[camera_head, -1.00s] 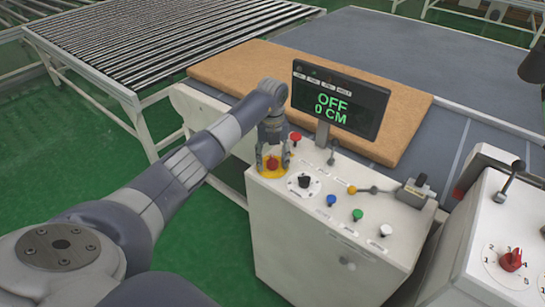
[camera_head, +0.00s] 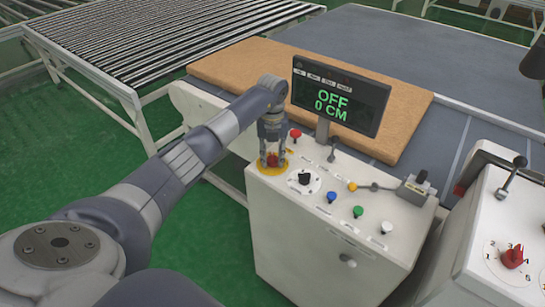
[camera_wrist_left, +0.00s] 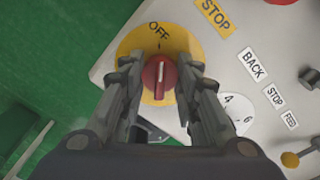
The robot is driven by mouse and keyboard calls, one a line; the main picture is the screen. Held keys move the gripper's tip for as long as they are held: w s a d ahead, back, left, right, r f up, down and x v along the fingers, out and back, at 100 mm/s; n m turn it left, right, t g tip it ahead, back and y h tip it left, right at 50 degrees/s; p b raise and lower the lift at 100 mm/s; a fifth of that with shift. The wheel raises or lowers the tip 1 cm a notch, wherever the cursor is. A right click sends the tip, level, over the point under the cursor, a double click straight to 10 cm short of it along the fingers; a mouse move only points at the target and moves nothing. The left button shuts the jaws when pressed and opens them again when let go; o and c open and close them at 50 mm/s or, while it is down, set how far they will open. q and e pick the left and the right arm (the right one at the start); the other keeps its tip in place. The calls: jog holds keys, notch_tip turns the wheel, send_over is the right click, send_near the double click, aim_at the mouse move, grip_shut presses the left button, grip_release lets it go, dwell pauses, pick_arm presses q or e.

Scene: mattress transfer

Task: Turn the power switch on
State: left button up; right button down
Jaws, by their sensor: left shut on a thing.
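The power switch (camera_wrist_left: 159,75) is a red round knob on a yellow disc (camera_wrist_left: 130,42) marked OFF, at the near left corner of the white control box. Its white line points toward the OFF label. My left gripper (camera_head: 271,160) comes down over the red knob (camera_head: 271,160) in the head view. In the left wrist view its two fingers (camera_wrist_left: 159,78) stand on both sides of the knob and are shut on it. The display (camera_head: 340,97) reads OFF and 0 CM in green.
The white control box (camera_head: 300,235) also carries a red button (camera_head: 295,134), a black selector (camera_head: 304,178), and blue, green and white buttons. A brown mattress (camera_head: 230,66) lies behind the display. A second panel with a red knob (camera_head: 513,256) stands at right.

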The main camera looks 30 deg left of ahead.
pick_arm(q)
jog(key=m+b, duration=0.2)
jog(key=m, duration=0.2)
jog(key=shift+f, duration=0.1)
jog(key=m+b, duration=0.2)
jog(key=m, duration=0.2)
jog(key=shift+m, duration=0.4)
jog(key=m+b, duration=0.2)
jog(key=m, duration=0.2)
jog(key=shift+m+b, duration=0.55)
jog(key=shift+m, duration=1.45)
jog(key=o, duration=1.1)
